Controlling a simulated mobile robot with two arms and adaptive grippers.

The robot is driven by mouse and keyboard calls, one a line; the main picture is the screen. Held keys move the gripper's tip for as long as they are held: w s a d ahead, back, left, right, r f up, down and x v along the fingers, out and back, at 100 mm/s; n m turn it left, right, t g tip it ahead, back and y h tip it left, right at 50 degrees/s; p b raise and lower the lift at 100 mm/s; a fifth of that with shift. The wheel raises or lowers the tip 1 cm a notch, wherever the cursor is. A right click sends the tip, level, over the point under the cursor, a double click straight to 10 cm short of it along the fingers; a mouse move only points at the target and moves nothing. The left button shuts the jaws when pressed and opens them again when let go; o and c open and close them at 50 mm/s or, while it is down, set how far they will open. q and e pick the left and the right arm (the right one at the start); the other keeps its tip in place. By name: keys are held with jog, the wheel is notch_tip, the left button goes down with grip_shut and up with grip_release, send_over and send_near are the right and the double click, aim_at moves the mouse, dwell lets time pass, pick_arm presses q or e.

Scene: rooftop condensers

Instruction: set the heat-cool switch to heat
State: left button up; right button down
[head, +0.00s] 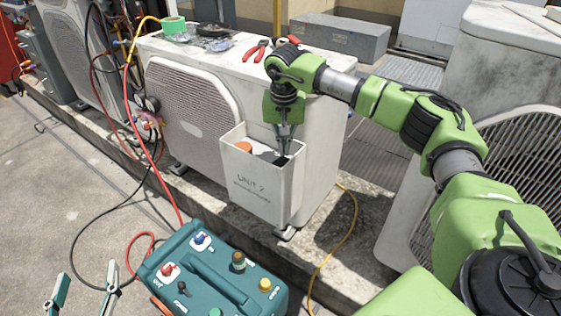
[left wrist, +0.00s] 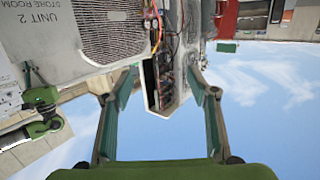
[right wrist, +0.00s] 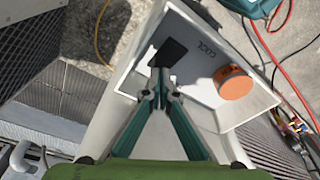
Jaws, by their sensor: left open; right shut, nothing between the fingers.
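A white open-topped box (head: 262,192) marked UNIT 2 is at the front of the condenser. Inside it, the right wrist view shows a black square piece (right wrist: 168,52), apparently the switch, with the word COOL beside it. Which way it is set I cannot tell. My right gripper (head: 283,150) is shut and empty, reaching down into the box. In the right wrist view its tips (right wrist: 159,78) are at the black piece's near edge; whether they touch, I cannot tell. My left gripper (head: 86,270) is open and empty, low at the left, away from the box.
An orange round knob (right wrist: 236,82) is inside the box too. A teal case (head: 212,278) with coloured fittings stands on the ground in front. Red pliers (head: 256,50) and green tape (head: 174,25) lie on the condenser (head: 190,105). Red, black and yellow hoses cross the ground.

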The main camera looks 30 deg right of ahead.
aim_at(284, 159)
jog(key=shift+r+p, duration=0.3)
jog(key=shift+r, duration=0.05)
jog(key=shift+r+p, duration=1.25)
jog(key=shift+r, duration=0.05)
jog(key=shift+r+p, duration=0.35)
pick_arm(q)
jog(key=s+a+f+g+y, duration=0.1)
jog(key=s+a+f+g, duration=0.1)
jog(key=s+f+g, duration=0.2)
jog(key=s+a+f+g+y, duration=0.1)
jog(key=s+a+f+g, duration=0.1)
jog(key=s+f+g, duration=0.2)
jog(key=s+a+f+g+y+p, duration=0.1)
jog(key=s+a+f+g, duration=0.2)
jog(key=s+f, duration=0.4)
jog(key=s+g, duration=0.1)
jog(key=s, duration=0.2)
jog(key=shift+s+f+n, duration=0.3)
jog(key=shift+f, duration=0.05)
pick_arm(e)
jog(key=shift+r, duration=0.6)
pick_arm(q)
jog(key=shift+s, duration=0.1)
pick_arm(e)
jog(key=shift+s, duration=0.1)
